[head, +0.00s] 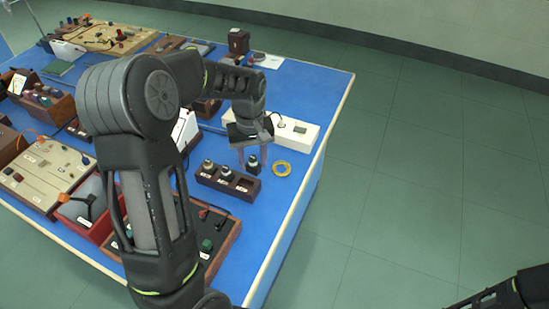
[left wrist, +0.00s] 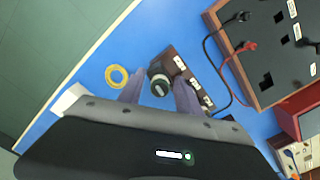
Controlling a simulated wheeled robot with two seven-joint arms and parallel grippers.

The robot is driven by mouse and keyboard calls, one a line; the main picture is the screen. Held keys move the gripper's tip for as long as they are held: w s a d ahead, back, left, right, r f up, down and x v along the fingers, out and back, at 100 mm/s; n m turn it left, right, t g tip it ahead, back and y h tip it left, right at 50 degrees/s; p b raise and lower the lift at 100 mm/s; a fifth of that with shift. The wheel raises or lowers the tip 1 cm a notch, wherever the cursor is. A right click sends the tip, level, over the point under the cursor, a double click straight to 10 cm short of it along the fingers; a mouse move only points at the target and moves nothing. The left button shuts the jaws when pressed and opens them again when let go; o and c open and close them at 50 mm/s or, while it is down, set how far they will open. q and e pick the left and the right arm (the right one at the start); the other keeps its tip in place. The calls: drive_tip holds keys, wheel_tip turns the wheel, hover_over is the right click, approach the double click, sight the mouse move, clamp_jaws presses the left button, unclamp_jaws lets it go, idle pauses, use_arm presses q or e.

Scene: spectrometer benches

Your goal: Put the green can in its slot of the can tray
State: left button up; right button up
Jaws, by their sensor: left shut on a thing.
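My left gripper (head: 253,158) is shut on the green can (head: 253,167), a small dark can with a pale metal top. The can stands upright between the fingers, just beyond the right end of the can tray (head: 214,184). I cannot tell whether it touches the table. The brown tray has labels on its front; cans with metal tops sit in its left and middle slots, and its right slot looks empty. In the left wrist view the can (left wrist: 160,86) is between the fingers (left wrist: 159,93), beside the tray (left wrist: 203,97). My right gripper is out of view.
A yellow ring (head: 282,169) lies right of the held can. A white box (head: 296,132) stands behind it. A brown tray with cables and plugs (head: 232,238) lies in front of the can tray. Bare blue table lies toward the right edge.

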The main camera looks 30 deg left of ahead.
use_arm(q)
drive_tip(key=shift+s+a+r+n, duration=0.1)
drive_tip(key=shift+s+a+n, duration=0.3)
drive_tip(key=shift+a, duration=0.2)
drive_tip(key=shift+s+a+n, duration=0.3)
drive_tip(key=shift+a+n, duration=0.1)
drive_tip(key=shift+a, duration=0.2)
drive_tip(key=shift+f+b, duration=2.45)
drive_tip(key=shift+f, duration=1.1)
drive_tip(key=o, duration=1.4)
